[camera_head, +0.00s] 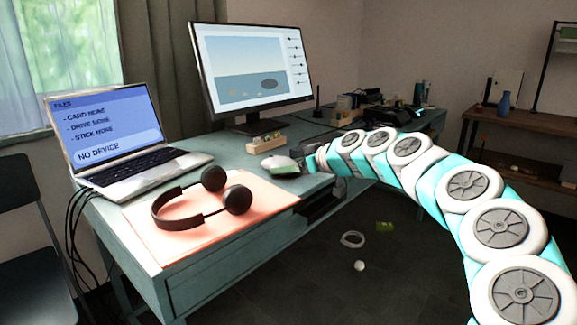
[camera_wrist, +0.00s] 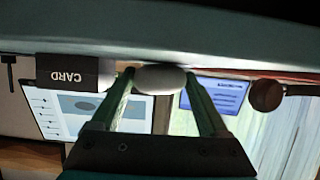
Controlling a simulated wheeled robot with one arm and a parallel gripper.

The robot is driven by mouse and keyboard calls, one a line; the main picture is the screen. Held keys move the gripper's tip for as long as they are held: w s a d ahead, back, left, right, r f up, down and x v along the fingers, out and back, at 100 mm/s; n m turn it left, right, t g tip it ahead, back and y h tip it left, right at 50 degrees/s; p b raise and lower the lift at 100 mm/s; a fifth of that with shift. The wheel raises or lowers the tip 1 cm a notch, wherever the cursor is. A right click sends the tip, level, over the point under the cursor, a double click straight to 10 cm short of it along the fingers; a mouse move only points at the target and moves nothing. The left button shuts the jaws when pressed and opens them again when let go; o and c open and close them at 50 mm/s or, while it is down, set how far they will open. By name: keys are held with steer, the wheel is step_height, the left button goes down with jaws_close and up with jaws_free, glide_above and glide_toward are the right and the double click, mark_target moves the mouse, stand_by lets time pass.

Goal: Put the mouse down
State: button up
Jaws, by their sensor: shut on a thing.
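The white mouse (camera_head: 280,164) is at the desk top, just beyond the far right corner of the orange mat (camera_head: 268,188). In the wrist view, which is upside down, the mouse (camera_wrist: 160,79) sits between the fingertips of my gripper (camera_wrist: 160,84). My gripper (camera_head: 309,164) is shut on it, reaching in from the right. The mouse is right at or very close to the desk surface; I cannot tell whether it touches. The teal desk (camera_head: 232,157) also fills the top of the wrist view.
Black headphones (camera_head: 200,203) lie on the mat. A laptop (camera_head: 107,127) stands left and a monitor (camera_head: 252,68) behind. A small wooden block (camera_head: 266,144) is just behind the mouse. A dark piece marked CARD (camera_wrist: 68,73) shows beside the mouse in the wrist view.

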steer(key=shift+f, duration=0.15)
steer(key=o, duration=1.3)
steer(key=shift+r, duration=0.3)
steer(key=b+v, duration=0.1)
steer(key=v, duration=1.1)
